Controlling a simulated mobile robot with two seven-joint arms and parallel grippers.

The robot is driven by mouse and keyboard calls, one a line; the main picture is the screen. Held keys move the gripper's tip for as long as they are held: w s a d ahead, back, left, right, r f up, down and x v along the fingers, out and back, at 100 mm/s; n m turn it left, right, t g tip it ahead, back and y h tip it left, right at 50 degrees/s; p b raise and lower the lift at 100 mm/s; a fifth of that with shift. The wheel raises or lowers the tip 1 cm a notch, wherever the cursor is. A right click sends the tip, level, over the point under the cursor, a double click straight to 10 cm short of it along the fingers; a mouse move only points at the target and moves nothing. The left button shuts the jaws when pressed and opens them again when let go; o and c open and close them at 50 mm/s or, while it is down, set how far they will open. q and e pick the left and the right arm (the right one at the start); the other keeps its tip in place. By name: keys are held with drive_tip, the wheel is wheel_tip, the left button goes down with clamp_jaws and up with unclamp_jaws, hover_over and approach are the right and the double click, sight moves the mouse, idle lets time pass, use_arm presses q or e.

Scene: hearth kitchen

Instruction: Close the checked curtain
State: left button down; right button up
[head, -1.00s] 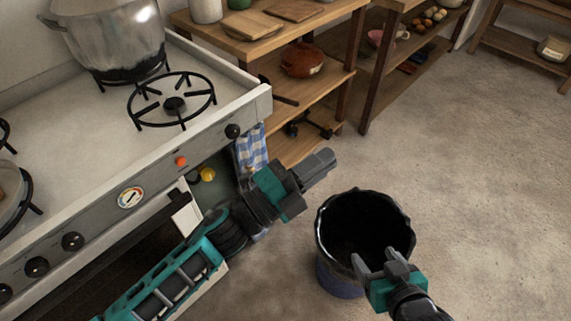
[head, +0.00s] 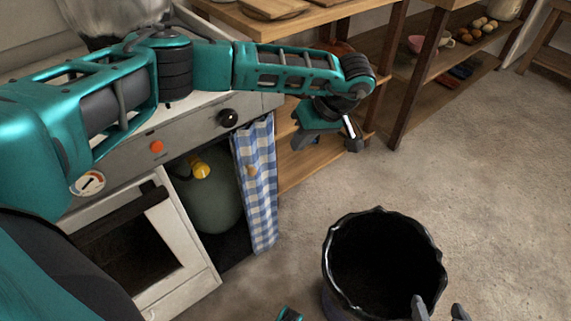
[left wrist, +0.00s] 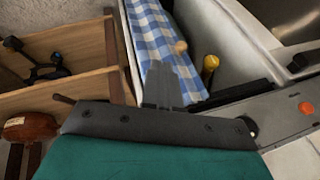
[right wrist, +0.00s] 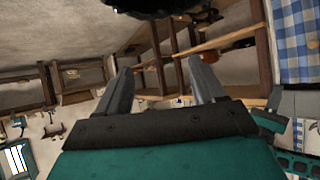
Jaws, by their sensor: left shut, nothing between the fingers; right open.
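The blue-and-white checked curtain (head: 258,195) hangs bunched at the right side of the opening under the stove, with a small wooden knob (head: 252,170) on it. The rest of the opening is uncovered and shows a green gas bottle (head: 215,205) with a yellow valve. My left gripper (head: 312,158) is right of the curtain, pointing down, shut and empty. In the left wrist view its fingers (left wrist: 163,88) overlap the curtain (left wrist: 160,35), near the knob (left wrist: 180,46); contact cannot be told. My right gripper (head: 438,309) is open and empty by the bin. The curtain also shows in the right wrist view (right wrist: 293,45).
A black bin (head: 336,265) stands on the floor in front of the opening, to the right. The white oven door (head: 200,285) is left of it. Wooden shelves (head: 310,165) stand just right of the curtain. Open floor lies to the right.

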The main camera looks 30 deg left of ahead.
use_arm(q)
drive_tip(key=a, duration=0.1)
drive_tip(key=b, duration=0.3)
approach(263, 163)
drive_tip(key=s+d+f, duration=0.1)
drive_tip(key=s+f, duration=0.1)
drive_tip(key=s+a, duration=0.1)
drive_tip(key=s+a+f, duration=0.1)
drive_tip(key=shift+s+a+y, duration=0.15)
drive_tip(key=shift+s+y, duration=0.15)
drive_tip(key=shift+s, duration=0.1)
use_arm(e)
drive_tip(key=shift+w+a+f, duration=0.1)
drive_tip(key=shift+a+f, duration=0.2)
drive_tip(key=shift+f, duration=0.5)
